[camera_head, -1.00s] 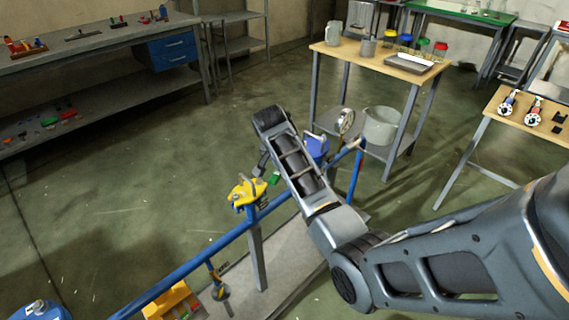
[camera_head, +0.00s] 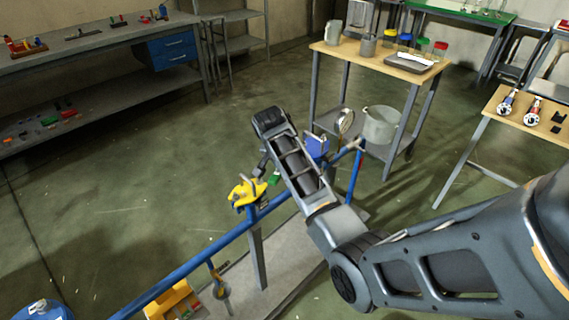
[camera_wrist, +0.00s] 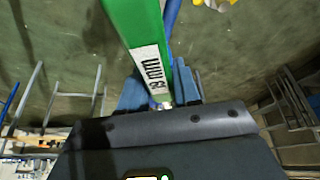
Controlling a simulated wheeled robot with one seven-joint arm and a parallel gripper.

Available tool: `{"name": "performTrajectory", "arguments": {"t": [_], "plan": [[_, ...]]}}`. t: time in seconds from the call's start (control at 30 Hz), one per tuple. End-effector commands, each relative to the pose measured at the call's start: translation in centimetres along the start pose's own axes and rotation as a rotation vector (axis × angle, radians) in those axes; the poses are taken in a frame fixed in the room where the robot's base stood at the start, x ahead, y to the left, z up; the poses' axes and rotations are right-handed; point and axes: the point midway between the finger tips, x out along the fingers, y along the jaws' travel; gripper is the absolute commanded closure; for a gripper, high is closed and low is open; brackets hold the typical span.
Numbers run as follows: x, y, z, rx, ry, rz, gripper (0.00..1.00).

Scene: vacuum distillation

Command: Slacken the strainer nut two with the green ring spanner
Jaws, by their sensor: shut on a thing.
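My gripper (camera_wrist: 160,92) is shut on the green ring spanner (camera_wrist: 138,22), its blue fingers on either side of the handle. A white label on the handle reads 18 mm. The spanner runs up out of the wrist view, so its far end is hidden there. In the head view a small green piece of the spanner (camera_head: 274,180) shows beside my arm, close to a yellow fitting (camera_head: 247,192) on the blue pipe (camera_head: 205,254). My arm covers most of the gripper there. I cannot pick out the strainer nut two or tell whether the spanner touches it.
A blue fitting (camera_head: 316,146) and a round gauge (camera_head: 345,122) stand behind my arm. A grey bucket (camera_head: 381,125) sits on the lower shelf of a wooden-topped table (camera_head: 330,50). A yellow box (camera_head: 172,301) lies below the pipe. Open floor lies to the left.

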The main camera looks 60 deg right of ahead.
Motion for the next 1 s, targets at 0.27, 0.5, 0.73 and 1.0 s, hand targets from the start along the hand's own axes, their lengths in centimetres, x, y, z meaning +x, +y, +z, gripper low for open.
{"name": "performTrajectory", "arguments": {"t": [0.27,0.5,0.73,1.0], "plan": [[0.1,0.0,0.0,0.000,0.001,-0.001,1.00],[0.6,0.0,0.2,0.000,0.000,0.000,1.00],[1.1,0.0,0.4,0.000,0.000,0.000,1.00],[1.6,0.0,0.7,0.000,0.001,-0.001,1.00]]}}
